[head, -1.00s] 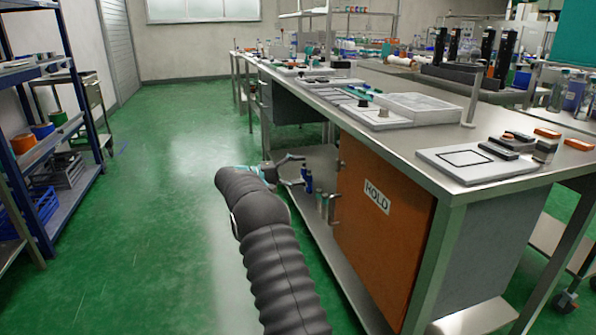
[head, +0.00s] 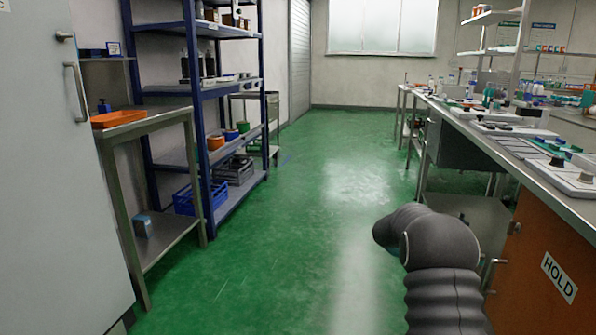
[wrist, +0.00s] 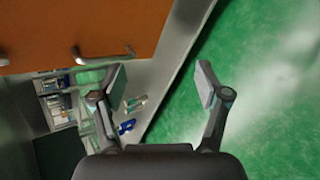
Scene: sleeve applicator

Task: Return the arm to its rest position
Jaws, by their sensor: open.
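My gripper (wrist: 161,84) is open and empty in the wrist view, its two fingers spread wide apart. Between and beyond the fingers show the bench's lower shelf (wrist: 160,80) and the green floor (wrist: 250,90). In the head view my dark ribbed arm reaches forward at the lower right, beside the bench. The gripper itself is hidden there behind the arm's bend.
An orange cabinet door marked HOLD (head: 545,265) hangs under the steel bench (head: 500,150) on the right. It also shows in the wrist view (wrist: 100,30). A side table (head: 150,125) and blue-framed shelving (head: 190,110) stand left. The green aisle floor (head: 290,220) between is clear.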

